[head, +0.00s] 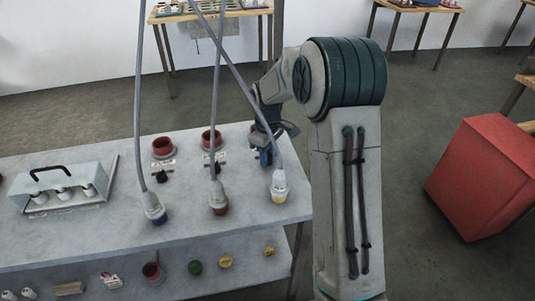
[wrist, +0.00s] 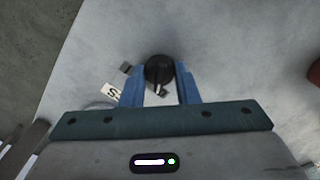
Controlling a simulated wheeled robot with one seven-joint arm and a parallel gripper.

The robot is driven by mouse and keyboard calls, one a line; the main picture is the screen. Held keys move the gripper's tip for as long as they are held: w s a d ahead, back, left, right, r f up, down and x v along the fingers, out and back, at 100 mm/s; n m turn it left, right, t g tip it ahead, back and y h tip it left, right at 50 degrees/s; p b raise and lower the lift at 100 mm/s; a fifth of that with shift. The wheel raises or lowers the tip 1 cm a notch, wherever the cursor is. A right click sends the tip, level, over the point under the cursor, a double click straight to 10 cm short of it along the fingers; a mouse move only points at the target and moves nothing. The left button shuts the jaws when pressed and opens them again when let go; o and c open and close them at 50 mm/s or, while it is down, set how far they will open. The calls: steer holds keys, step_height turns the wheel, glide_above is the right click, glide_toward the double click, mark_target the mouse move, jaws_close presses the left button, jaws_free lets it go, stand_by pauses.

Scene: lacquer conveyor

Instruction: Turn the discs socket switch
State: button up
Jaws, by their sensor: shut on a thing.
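My gripper (head: 265,158) reaches down onto the grey table at its far right corner. In the wrist view its two blue fingers (wrist: 160,78) are shut on a round black switch knob (wrist: 159,69), one finger on each side. A white label (wrist: 111,93) lies left of the knob, mostly hidden by the left finger; only an "S"-like mark shows. In the head view my gripper and arm hide this knob. Two other black knobs show there, a left one (head: 162,177) and a middle one (head: 210,169), each near a label and a red socket.
Three grey cables with a blue plug (head: 155,213), a red plug (head: 219,202) and a yellow plug (head: 279,189) hang over the table, one crossing near my gripper. A clear case (head: 62,192) stands at left. A red box (head: 488,175) is at right.

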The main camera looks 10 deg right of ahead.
steer(key=o, duration=1)
step_height(320, 180, up, 14)
steer(key=shift+f, duration=0.1)
